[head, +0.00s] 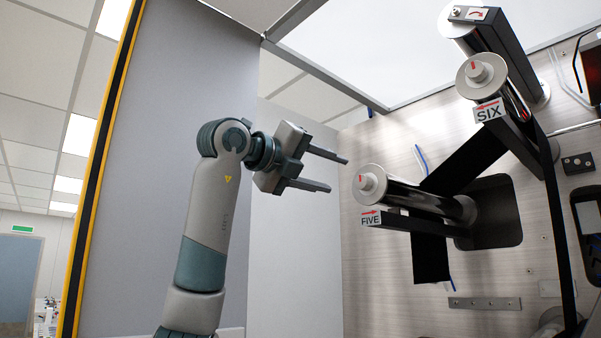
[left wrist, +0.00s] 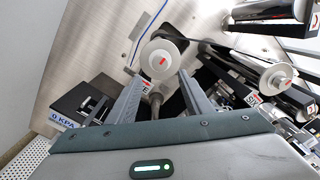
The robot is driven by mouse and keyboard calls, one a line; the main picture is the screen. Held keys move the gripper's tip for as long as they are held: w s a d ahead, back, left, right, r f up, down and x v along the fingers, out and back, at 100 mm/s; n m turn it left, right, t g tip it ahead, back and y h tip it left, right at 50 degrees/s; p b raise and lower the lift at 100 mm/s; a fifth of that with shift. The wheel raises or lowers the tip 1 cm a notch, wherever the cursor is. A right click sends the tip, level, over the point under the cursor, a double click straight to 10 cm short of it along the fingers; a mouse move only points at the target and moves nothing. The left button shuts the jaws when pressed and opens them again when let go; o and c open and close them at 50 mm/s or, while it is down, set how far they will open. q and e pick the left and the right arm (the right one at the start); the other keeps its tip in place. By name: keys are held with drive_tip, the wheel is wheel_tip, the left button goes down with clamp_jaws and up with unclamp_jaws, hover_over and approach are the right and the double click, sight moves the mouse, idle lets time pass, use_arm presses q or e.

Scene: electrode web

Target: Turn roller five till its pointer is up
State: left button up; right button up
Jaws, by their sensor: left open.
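Roller five (head: 370,184) is a metal roller with a pale round end and a raised hub with a red pointer mark, to the right of my left gripper in the head view. Its sign (head: 371,219) reads FIVE with a red arrow. In the head view the red mark sits on the left part of the hub. My left gripper (head: 338,173) is open and empty, its fingers pointing right toward the hub with a gap between. Roller five's end (left wrist: 161,60) shows beyond the fingertips in the left wrist view (left wrist: 160,82). My right gripper is not in view.
Roller six (head: 480,72) with its SIX sign (head: 489,111) is up and to the right. A black web (head: 464,160) runs between the rollers. A grey panel (head: 195,75) with a yellow edge stands behind my left arm. The space between gripper and roller five is clear.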

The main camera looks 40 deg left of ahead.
use_arm(q)
drive_tip(key=s+b, duration=0.1)
drive_tip(key=s, duration=0.6)
drive_tip(key=shift+s+a, duration=0.15)
drive_tip(key=shift+a, duration=0.15)
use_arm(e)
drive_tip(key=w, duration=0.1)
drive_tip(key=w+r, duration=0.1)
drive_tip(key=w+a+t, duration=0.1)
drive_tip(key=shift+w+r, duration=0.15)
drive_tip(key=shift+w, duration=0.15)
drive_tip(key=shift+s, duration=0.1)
